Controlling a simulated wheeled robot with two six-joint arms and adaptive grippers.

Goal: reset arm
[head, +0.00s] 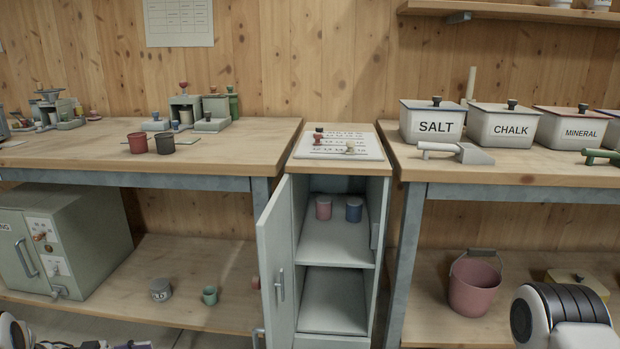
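My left arm enters at the bottom left corner as a white rounded link. Dark parts along the bottom edge beside it look like my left gripper (128,345), cut off by the frame, so its fingers cannot be made out. My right arm shows at the bottom right as a white link with a black ribbed joint. My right gripper is outside the view. No object is seen held.
A narrow cabinet (333,255) stands between two benches, its door (276,262) open toward me. A pink cup (323,208) and blue cup (354,210) stand inside. A pink bucket (474,285) is on the right lower shelf. Labelled bins (432,124) line the right bench.

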